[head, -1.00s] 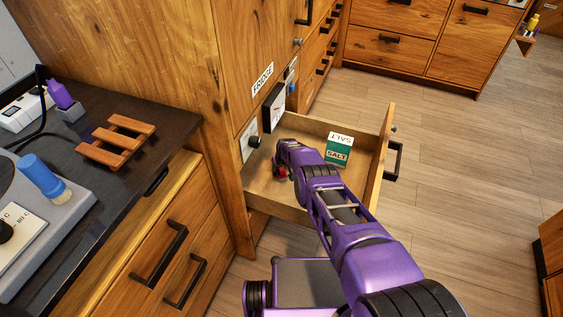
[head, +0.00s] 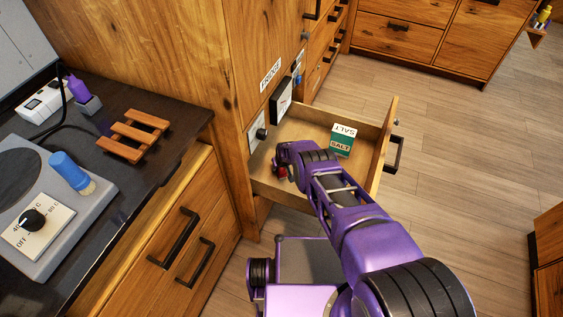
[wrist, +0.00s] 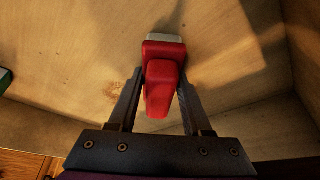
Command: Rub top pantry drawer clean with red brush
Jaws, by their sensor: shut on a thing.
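The open pantry drawer (head: 300,130) is pulled out below the fridge label, with a bare light-wood inside. My gripper (wrist: 158,112) is shut on the red brush (wrist: 163,80), inside the drawer. In the wrist view the brush's pale bristle end points away from my gripper towards the drawer's wood; I cannot tell whether it touches. A small brown stain (wrist: 112,92) shows on the wood just left of the brush. In the head view only a bit of red (head: 281,172) shows beside my gripper, and my arm hides part of the drawer.
A green and white salt box (head: 342,140) stands in the drawer; its edge shows at the left in the wrist view. Floor is clear at right.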

